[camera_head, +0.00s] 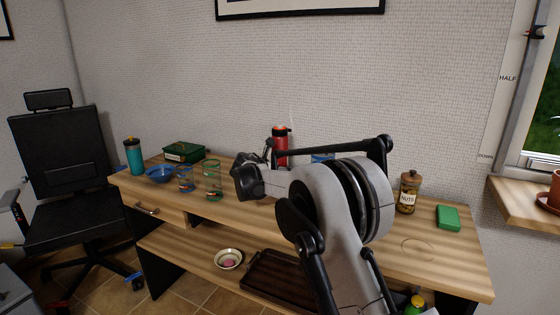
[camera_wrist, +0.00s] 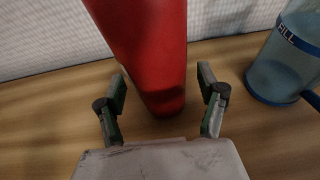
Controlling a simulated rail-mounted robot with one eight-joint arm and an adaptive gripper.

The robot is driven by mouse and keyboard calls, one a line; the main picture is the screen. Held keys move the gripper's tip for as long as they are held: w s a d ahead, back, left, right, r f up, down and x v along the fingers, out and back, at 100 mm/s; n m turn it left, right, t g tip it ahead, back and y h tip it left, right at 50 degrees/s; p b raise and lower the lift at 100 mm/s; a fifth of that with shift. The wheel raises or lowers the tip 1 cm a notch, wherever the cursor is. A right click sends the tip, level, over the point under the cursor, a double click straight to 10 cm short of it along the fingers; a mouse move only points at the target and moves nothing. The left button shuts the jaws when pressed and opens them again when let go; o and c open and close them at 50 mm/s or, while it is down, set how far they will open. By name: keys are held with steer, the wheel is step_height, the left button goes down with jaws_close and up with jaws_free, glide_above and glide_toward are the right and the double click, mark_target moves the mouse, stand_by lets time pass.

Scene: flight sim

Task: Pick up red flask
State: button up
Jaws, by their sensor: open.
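The red flask (camera_head: 281,148) stands upright near the back of the wooden desk, close to the wall, in the head view. Its lower part is hidden there by my arm. In the wrist view the red flask (camera_wrist: 150,55) fills the upper middle, with its base on the desk. My gripper (camera_wrist: 161,86) is open, with one finger on each side of the flask's lower part. No contact with the flask shows. In the head view my gripper (camera_head: 262,160) is mostly hidden by my arm.
A blue clear pitcher (camera_wrist: 285,60) stands just right of the flask. On the desk (camera_head: 420,235) are a teal tumbler (camera_head: 134,156), blue bowl (camera_head: 160,174), two glasses (camera_head: 212,180), green box (camera_head: 184,151), nuts jar (camera_head: 408,192) and green block (camera_head: 447,216). The wall is close behind.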

steer(key=shift+w+d+f, duration=0.2)
steer(key=shift+w, duration=0.3)
steer(key=shift+c, duration=0.3)
steer(key=c, duration=1.7)
jaws_close()
steer(key=shift+r, duration=0.2)
